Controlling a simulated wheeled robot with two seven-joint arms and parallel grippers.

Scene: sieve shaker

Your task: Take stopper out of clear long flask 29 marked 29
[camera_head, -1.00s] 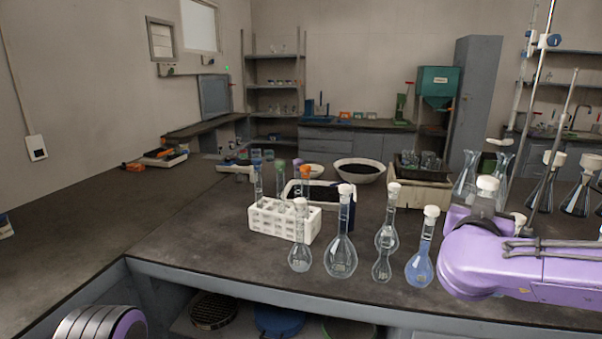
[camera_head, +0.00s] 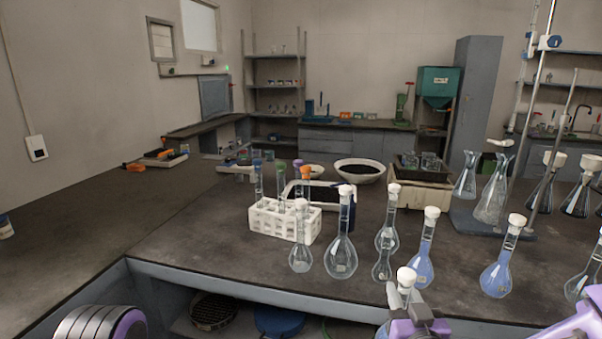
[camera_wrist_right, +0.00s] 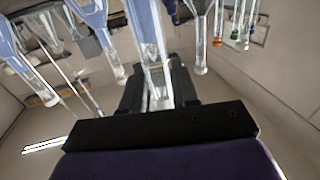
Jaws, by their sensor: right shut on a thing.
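My right gripper (camera_head: 402,302) is at the bench's front edge, shut on what looks like the clear neck of a flask. A white stopper (camera_head: 405,275) sits just above the fingers. In the right wrist view the dark fingers (camera_wrist_right: 158,88) stand on either side of a clear glass neck (camera_wrist_right: 157,75). Other stoppered flasks stand behind: clear ones (camera_head: 340,257) (camera_head: 299,259) (camera_head: 382,264) and blue-filled ones (camera_head: 419,270) (camera_head: 496,279). My left gripper is out of view.
A white rack (camera_head: 284,222) with tubes stands left of the flasks. A white bowl (camera_head: 360,171) and a pale box (camera_head: 421,190) are behind. A stand with metal rods (camera_head: 548,130) and glassware is at right. The left bench top (camera_head: 110,215) is mostly clear.

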